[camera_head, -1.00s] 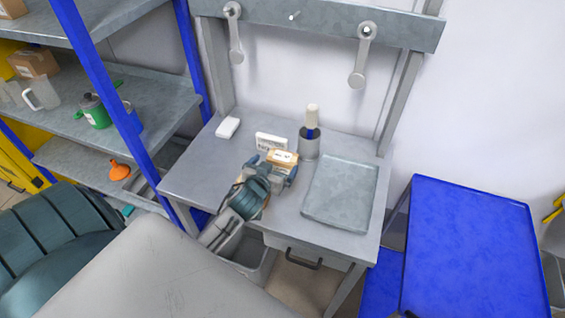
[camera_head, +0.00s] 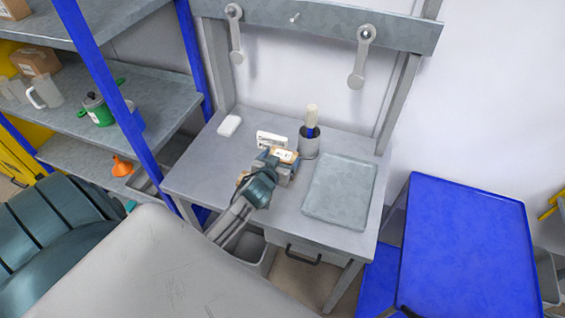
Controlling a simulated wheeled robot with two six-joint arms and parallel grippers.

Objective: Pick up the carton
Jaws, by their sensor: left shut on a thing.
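The carton (camera_head: 287,155) is a small brown box with a white label, over the grey worktable. My left gripper (camera_head: 281,163) is shut on the carton, and its fingers hide part of the box's sides. I cannot tell whether the carton touches the table. My right gripper is not in view.
A white label card (camera_head: 271,140) stands just behind the carton. A white block (camera_head: 229,125) lies at the back left. Blue-framed shelves (camera_head: 120,110) stand left; a blue cart (camera_head: 468,245) stands right.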

